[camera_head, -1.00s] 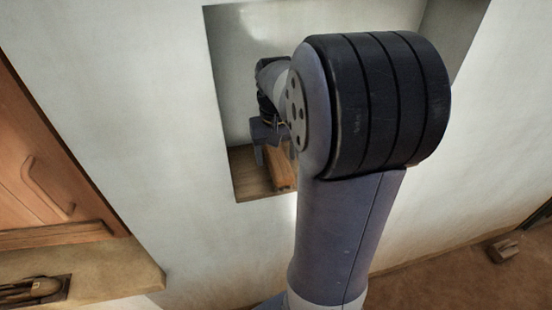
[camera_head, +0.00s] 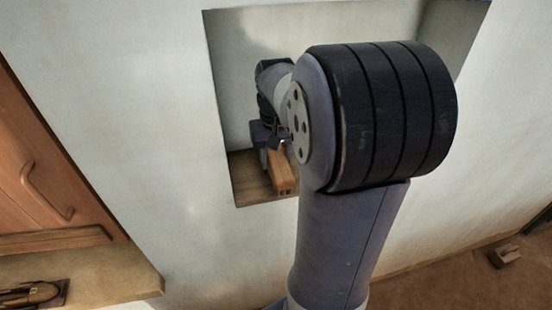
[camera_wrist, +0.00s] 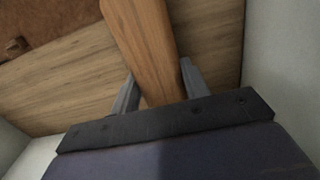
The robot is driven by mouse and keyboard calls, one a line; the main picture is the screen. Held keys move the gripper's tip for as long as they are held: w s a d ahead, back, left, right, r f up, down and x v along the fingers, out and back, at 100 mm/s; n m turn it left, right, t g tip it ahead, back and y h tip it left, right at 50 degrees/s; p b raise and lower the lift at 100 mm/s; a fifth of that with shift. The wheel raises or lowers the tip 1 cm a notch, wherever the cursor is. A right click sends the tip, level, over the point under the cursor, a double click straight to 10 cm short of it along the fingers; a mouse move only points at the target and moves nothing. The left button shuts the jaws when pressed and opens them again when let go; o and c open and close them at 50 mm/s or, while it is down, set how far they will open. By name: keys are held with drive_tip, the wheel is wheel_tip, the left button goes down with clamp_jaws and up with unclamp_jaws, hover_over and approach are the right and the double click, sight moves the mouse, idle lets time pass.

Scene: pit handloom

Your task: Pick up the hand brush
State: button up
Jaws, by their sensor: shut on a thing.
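The hand brush (camera_head: 283,172) shows as a long orange-brown wooden piece in the wall niche, its near end pointing toward the camera. In the wrist view the brush (camera_wrist: 146,35) runs up between the two grey fingers of my gripper (camera_wrist: 158,68). My gripper is shut on it, one finger at each side. In the head view my gripper (camera_head: 270,155) is inside the niche at the brush's far part, partly hidden by my own arm. The bristles cannot be made out. Whether the brush is clear of the niche floor is hard to tell.
The niche (camera_head: 250,180) has a wooden floor and pale side walls close around my gripper. A wooden cabinet door (camera_head: 50,180) with a handle stands at left, above a ledge (camera_head: 110,275). A small block (camera_head: 504,256) lies on the brown floor at right.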

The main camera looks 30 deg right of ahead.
sight(276, 155)
wheel_tip(276, 155, up, 6)
drive_tip(key=shift+r+b, duration=0.1)
drive_tip(key=shift+b, duration=0.25)
drive_tip(key=s+a+b, duration=0.2)
drive_tip(key=s, duration=0.7)
drive_tip(key=s+a+b, duration=0.2)
drive_tip(key=s+a, duration=0.1)
drive_tip(key=s, duration=0.7)
drive_tip(key=shift+a, duration=0.25)
drive_tip(key=shift+r, duration=0.15)
drive_tip(key=o, duration=0.6)
drive_tip(key=shift+c, duration=1.6)
